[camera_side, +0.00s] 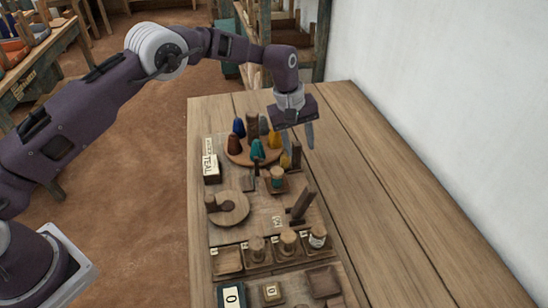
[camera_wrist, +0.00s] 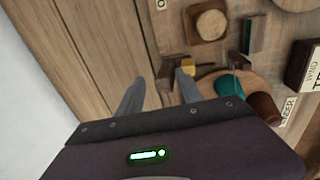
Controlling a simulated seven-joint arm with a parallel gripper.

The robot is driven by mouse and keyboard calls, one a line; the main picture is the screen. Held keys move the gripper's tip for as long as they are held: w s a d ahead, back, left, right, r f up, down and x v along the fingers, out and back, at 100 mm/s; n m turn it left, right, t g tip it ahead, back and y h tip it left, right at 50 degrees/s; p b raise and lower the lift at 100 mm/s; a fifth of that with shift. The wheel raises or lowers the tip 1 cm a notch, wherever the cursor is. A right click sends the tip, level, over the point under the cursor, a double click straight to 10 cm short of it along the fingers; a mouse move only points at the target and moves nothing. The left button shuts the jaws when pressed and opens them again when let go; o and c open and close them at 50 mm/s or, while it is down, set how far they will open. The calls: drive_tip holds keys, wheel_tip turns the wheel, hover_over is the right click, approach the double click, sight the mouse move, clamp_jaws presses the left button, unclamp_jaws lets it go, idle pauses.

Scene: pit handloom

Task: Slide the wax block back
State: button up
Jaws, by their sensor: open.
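My gripper (camera_side: 297,137) is open, with its fingers pointing down near the far right of the wooden board. In the wrist view my gripper (camera_wrist: 158,92) has its two grey fingers apart with nothing seen between them. A small yellow piece (camera_wrist: 187,67) sits against a brown wooden holder beside the right finger; it may be the wax block, but I cannot be sure. In the side view a yellow piece (camera_side: 285,161) shows next to a short brown post (camera_side: 296,154), just below the fingers. Whether finger and piece touch cannot be told.
A round wooden tray (camera_side: 235,156) carries several coloured cones close left of my gripper. A TEAL-labelled box (camera_side: 211,168) is at left. Bare tabletop (camera_side: 365,185) lies to the right, then a white wall.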

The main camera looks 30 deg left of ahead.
drive_tip(key=shift+w+d+v, duration=0.15)
drive_tip(key=shift+d+v, duration=0.05)
drive_tip(key=shift+v, duration=1.15)
drive_tip(key=shift+w+d+v, duration=0.15)
drive_tip(key=shift+v, duration=1.15)
drive_tip(key=shift+r, duration=0.15)
drive_tip(key=s+a+r+m+t, duration=0.15)
drive_tip(key=s+a+r, duration=0.25)
drive_tip(key=s+r, duration=0.55)
drive_tip(key=s+a+r+m+t, duration=0.1)
drive_tip(key=s+a+r+m, duration=0.25)
drive_tip(key=s+r, duration=0.6)
drive_tip(key=s+a+m, duration=0.2)
drive_tip(key=s+a, duration=0.1)
drive_tip(key=s, duration=0.8)
drive_tip(key=s+a+f+m+t+y, duration=0.1)
drive_tip(key=s+a+m, duration=0.1)
drive_tip(key=s, duration=1)
drive_tip(key=shift+a+y, duration=0.3)
drive_tip(key=shift+a, duration=0.1)
